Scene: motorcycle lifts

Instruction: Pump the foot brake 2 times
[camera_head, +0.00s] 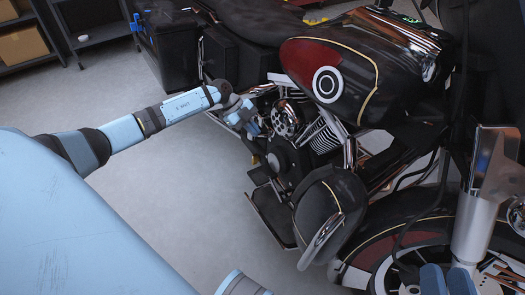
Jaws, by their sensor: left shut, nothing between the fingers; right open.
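A black and dark red motorcycle (330,75) stands with its front wheel to the right. A flat dark footboard (268,217) with a bright edge sticks out low on its near side. I cannot clearly pick out the foot brake pedal among the dark parts around the footboard. My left gripper (254,127) is shut and empty beside the engine (290,120), above the footboard. I cannot tell whether it touches the bike. My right gripper (446,272) is open and empty at the bottom right, its blue fingertips cut by the picture edge, near the front wheel.
A rounded black guard with chrome trim (330,210) stands out right of the footboard. The grey floor (180,185) left of the bike is clear. A shelf with cardboard boxes (22,44) and a black case (170,45) stand at the back left.

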